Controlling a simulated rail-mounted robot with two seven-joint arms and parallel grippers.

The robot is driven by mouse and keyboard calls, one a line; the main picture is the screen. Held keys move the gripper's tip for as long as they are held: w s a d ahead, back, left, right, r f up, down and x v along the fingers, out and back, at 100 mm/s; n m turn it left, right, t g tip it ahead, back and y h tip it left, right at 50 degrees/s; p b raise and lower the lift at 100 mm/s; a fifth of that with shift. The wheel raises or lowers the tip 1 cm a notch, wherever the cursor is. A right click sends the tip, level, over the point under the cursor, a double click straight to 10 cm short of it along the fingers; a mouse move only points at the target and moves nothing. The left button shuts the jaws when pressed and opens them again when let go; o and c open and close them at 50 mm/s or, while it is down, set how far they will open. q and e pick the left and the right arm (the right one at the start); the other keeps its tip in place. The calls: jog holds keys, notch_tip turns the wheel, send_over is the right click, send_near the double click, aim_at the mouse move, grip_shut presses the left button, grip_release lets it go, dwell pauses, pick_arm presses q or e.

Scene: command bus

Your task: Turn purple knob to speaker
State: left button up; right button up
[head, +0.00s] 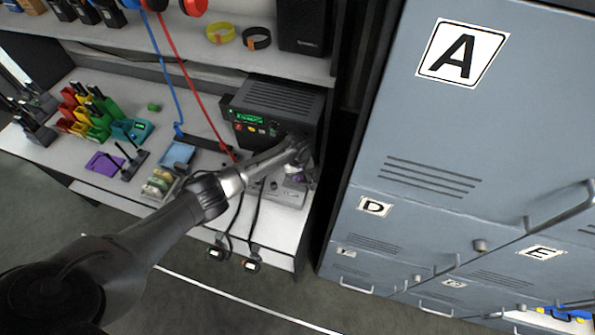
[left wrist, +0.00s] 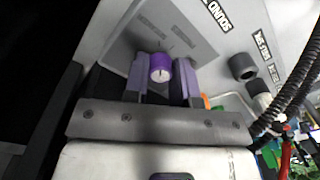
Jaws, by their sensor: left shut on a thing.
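The purple knob (left wrist: 160,67) sits on a grey panel (left wrist: 190,40) in the left wrist view, with a thin dark mark on its face. In the head view only a bit of purple shows by the gripper, on the small grey box (head: 288,194) on the desk. My left gripper (head: 300,173) reaches down to that box. In the left wrist view its two fingers (left wrist: 162,80) stand on either side of the knob and are shut on it. My right gripper is in neither view.
A black radio unit (head: 272,110) with a green display stands behind the box. A dark knob (left wrist: 242,66) sits beside the purple one. Grey lockers (head: 400,160) rise close on the right. Blue and red cords (head: 180,70) hang across the desk, and coloured holders (head: 90,110) stand left.

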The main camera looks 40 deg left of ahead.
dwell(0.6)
pick_arm(q)
jog(key=o, duration=0.9)
jog(key=shift+r, duration=0.1)
jog(key=shift+r, duration=0.4)
jog(key=r, duration=0.6)
jog(key=r+p, duration=0.1)
jog(key=r, duration=0.6)
jog(key=shift+w, duration=0.2)
jog(key=shift+f, duration=0.1)
